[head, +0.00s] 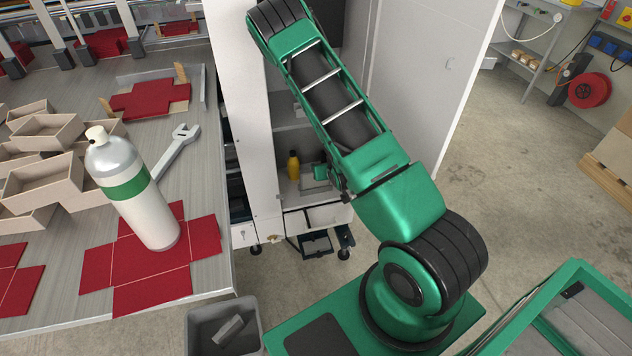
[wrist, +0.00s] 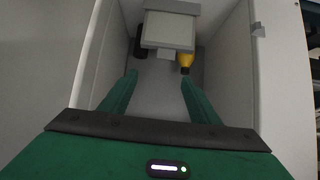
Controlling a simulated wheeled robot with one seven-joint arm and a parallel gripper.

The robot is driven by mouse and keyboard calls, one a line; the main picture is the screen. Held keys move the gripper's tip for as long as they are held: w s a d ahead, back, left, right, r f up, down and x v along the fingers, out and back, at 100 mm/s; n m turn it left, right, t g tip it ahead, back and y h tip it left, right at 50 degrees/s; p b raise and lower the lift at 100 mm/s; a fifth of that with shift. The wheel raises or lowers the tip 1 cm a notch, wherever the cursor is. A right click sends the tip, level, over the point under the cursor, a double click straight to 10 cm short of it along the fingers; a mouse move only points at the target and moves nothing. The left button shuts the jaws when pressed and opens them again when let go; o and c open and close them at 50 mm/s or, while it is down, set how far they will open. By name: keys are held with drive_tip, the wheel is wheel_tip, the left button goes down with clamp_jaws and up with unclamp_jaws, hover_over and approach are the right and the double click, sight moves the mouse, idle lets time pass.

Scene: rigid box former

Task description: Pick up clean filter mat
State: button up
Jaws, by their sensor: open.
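A pale, flat square piece (wrist: 169,31) is inside the cabinet at the top of the wrist view, below a grey bar. It may be the clean filter mat, but I cannot tell for sure. My gripper (wrist: 158,78) is open, with its two green fingers apart and nothing between them. The fingers point into the cabinet, and the pale piece lies beyond their tips, apart from them. In the head view my arm hides much of the cabinet interior, and no mat can be made out there.
A yellow bottle (head: 294,166) stands in the white cabinet; it also shows in the wrist view (wrist: 186,61), just beyond the right finger. Cabinet walls (wrist: 232,62) close in on both sides.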

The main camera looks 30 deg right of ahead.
drive_tip(key=w+d+f+t, duration=0.1)
drive_tip(key=w+f, duration=0.7)
drive_tip(key=shift+w+d+f+n+t, duration=0.3)
drive_tip(key=shift+t, duration=0.1)
idle(0.7)
clamp_jaws()
